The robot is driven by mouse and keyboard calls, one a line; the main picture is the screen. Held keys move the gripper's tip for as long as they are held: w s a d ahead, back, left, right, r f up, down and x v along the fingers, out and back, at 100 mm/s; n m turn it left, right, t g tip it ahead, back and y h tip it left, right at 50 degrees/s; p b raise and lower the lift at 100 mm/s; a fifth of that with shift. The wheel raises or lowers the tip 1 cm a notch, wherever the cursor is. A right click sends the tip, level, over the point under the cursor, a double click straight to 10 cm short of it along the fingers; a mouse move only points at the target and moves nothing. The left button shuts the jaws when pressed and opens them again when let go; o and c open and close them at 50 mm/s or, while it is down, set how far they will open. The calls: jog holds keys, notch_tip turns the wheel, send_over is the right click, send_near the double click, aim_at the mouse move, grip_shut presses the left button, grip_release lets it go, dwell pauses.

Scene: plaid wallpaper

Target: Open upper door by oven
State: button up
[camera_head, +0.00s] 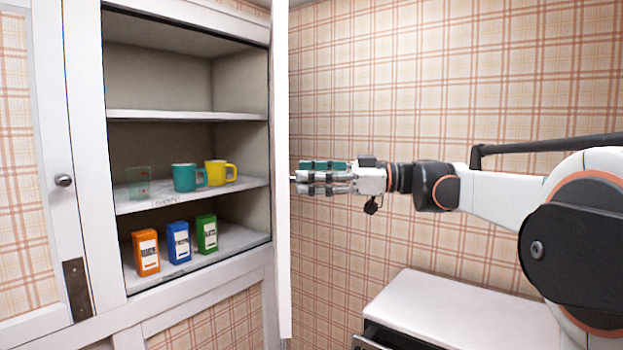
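The upper door (281,170) stands swung out from the cabinet (190,45), seen almost edge-on as a white vertical panel. The cabinet's shelves are exposed to its left. My gripper (296,178) reaches in from the right, with its fingertips at the door's right side. The fingers point left. The door's handle is not visible, and I cannot tell whether the fingers touch the door or hold anything.
A teal mug (184,177), a yellow mug (216,173) and a clear glass (138,182) stand on the middle shelf. Orange (146,252), blue (179,242) and green (206,234) boxes stand below. A closed door with a knob (65,180) is at left. A white-topped unit (455,305) is below my arm.

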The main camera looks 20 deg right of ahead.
jog(key=shift+s, duration=0.3)
jog(key=v, duration=1.1)
jog(key=shift+d, duration=0.45)
